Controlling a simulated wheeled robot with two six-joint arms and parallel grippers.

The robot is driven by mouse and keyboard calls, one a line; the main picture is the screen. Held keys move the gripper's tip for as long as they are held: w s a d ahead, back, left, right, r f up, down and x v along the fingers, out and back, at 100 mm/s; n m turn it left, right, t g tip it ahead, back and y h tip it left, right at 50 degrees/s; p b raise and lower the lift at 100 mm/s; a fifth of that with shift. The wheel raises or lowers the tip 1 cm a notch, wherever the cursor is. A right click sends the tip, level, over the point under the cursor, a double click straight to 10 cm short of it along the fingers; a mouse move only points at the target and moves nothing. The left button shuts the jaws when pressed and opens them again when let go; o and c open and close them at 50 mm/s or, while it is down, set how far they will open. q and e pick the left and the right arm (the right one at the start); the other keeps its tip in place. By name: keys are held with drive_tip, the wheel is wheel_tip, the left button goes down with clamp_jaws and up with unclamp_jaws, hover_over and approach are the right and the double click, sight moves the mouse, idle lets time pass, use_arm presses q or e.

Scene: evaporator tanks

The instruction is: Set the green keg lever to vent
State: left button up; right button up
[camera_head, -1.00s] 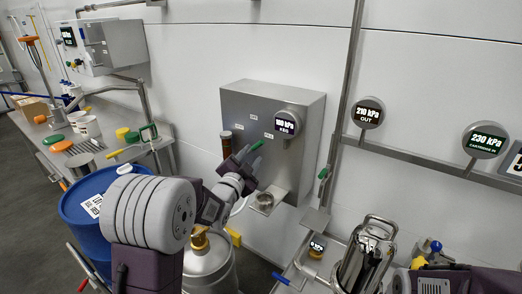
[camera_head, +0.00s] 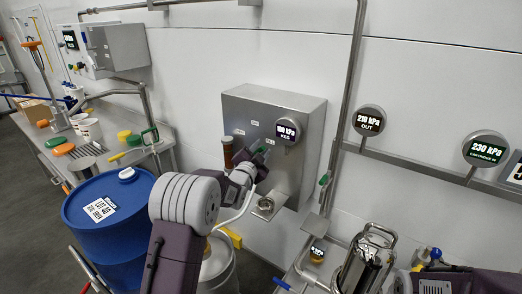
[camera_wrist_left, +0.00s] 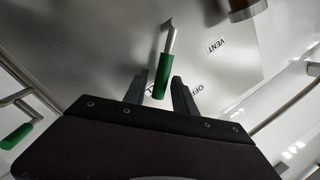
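The green keg lever (camera_wrist_left: 161,76) shows in the left wrist view: a green grip on a thin metal stem, in front of the steel panel box (camera_head: 306,165). My left gripper (camera_wrist_left: 159,94) is open, with one finger on each side of the green grip. Narrow gaps show on both sides of the grip. A "VENT" label (camera_wrist_left: 216,47) and an "OFF" label (camera_wrist_left: 197,90) are right of the lever; another label behind the grip is mostly hidden. In the head view my left gripper (camera_head: 262,152) is at the panel front and largely covers the lever.
A round keg gauge (camera_head: 288,131) sticks out from the panel just right of my left gripper. A blue drum (camera_head: 112,220) stands at left.

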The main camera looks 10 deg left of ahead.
use_arm(q)
clamp_jaws()
idle(1.2)
